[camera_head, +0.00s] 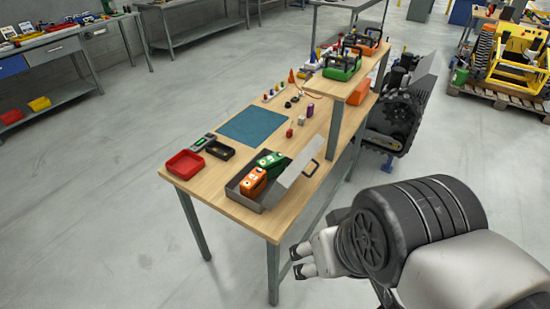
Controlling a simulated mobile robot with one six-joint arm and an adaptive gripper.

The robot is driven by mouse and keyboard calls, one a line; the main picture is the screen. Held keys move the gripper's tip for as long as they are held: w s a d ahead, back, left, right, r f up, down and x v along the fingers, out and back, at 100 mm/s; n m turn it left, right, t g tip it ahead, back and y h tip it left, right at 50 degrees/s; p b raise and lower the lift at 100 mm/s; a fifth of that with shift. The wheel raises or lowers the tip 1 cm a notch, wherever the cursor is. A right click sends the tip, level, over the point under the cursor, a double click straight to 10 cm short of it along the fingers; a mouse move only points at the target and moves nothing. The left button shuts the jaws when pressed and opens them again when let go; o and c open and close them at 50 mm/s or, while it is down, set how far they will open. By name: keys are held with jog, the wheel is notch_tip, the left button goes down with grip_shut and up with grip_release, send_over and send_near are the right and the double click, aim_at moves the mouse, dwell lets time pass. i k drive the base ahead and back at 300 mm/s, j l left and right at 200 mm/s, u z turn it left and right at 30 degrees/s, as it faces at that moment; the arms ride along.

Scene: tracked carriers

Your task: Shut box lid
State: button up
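A grey metal box (262,206) stands at the near end of the wooden workbench. An orange item (254,182) and a green item (271,160) are in it. Its pale grey lid (300,160) stands open, leaning outward on the box's right side, with a dark handle (311,168) near its outer edge. My gripper (297,261) is in front of the bench's near right side, apart from the box and lid. Its two fingers are spread with a gap and nothing shows between them.
The workbench (207,180) also bears a red tray (185,164), a black tray (220,150), a blue mat (252,126) and small parts. A raised shelf (345,90) with carriers stands behind. A dark tracked machine (397,115) is right of the bench. Floor at left is clear.

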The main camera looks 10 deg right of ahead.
aim_at(283, 183)
jog(key=l+u, duration=0.5)
jog(key=l, duration=0.8)
